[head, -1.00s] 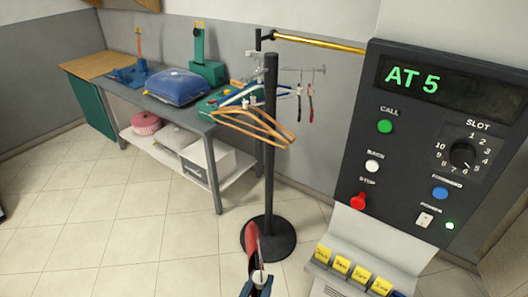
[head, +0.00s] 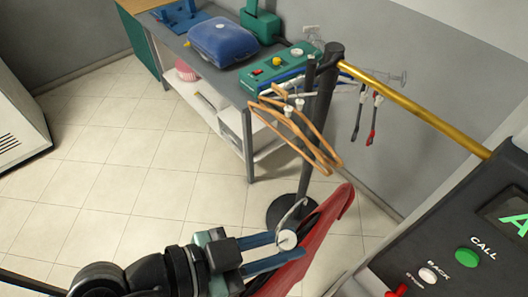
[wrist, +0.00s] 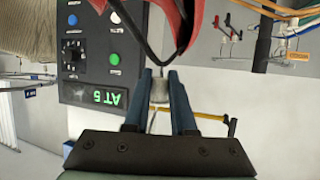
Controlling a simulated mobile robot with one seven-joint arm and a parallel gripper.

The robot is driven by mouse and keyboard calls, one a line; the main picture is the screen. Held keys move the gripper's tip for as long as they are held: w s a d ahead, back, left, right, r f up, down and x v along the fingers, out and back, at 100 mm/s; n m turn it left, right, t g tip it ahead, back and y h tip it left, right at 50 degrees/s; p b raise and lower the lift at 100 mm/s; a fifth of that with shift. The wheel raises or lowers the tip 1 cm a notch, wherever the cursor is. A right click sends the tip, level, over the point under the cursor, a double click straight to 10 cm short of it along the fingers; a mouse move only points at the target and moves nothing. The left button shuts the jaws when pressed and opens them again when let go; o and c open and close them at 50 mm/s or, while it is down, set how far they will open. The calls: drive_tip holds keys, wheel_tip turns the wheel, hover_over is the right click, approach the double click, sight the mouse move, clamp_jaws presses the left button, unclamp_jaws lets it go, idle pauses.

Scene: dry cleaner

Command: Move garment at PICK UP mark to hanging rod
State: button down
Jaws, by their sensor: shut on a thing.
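A red garment (head: 322,238) hangs from a hanger with a thin metal hook (head: 291,213). My gripper (head: 284,246) is shut on the pale round neck of that hanger, just under the hook. The garment is below the brass hanging rod (head: 420,111) and to its left, apart from it. In the wrist view, the pale neck sits between the blue fingers of my gripper (wrist: 160,92), and red cloth (wrist: 199,22) shows beyond with a dark V-shaped edge. The rod also shows in the wrist view (wrist: 205,115). The PICK UP mark is not in view.
A black stand post (head: 322,120) holds orange hangers (head: 300,140) near the rod's left end. Thin hangers with red and black parts hang behind the rod. A control panel (head: 470,225) is at lower right. A table (head: 215,85) with a blue case stands behind.

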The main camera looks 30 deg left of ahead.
drive_tip(key=s+r+m+g+h+p, duration=0.1)
drive_tip(key=s+r, duration=0.3)
drive_tip(key=s, duration=0.1)
drive_tip(key=w+d, duration=0.3)
drive_tip(key=w, duration=0.7)
drive_tip(key=w+d+b, duration=0.1)
drive_tip(key=w+d, duration=0.3)
drive_tip(key=w, duration=0.7)
drive_tip(key=shift+w, duration=0.25)
idle(1.0)
drive_tip(key=shift+w+d, duration=0.1)
drive_tip(key=shift+w, duration=0.05)
idle(0.3)
drive_tip(key=shift+w+d+r+b, duration=0.1)
drive_tip(key=shift+w+b, duration=0.2)
drive_tip(key=shift+w, duration=0.1)
drive_tip(key=shift+w+d+b, duration=0.2)
drive_tip(key=shift+w+d, duration=0.1)
drive_tip(key=shift+w, duration=0.65)
drive_tip(key=shift+w+d+b, duration=0.2)
drive_tip(key=shift+w+d, duration=0.1)
drive_tip(key=shift+w, duration=0.6)
drive_tip(key=shift+w+d+b, duration=0.2)
drive_tip(key=shift+w+d, duration=0.1)
drive_tip(key=shift+w, duration=0.65)
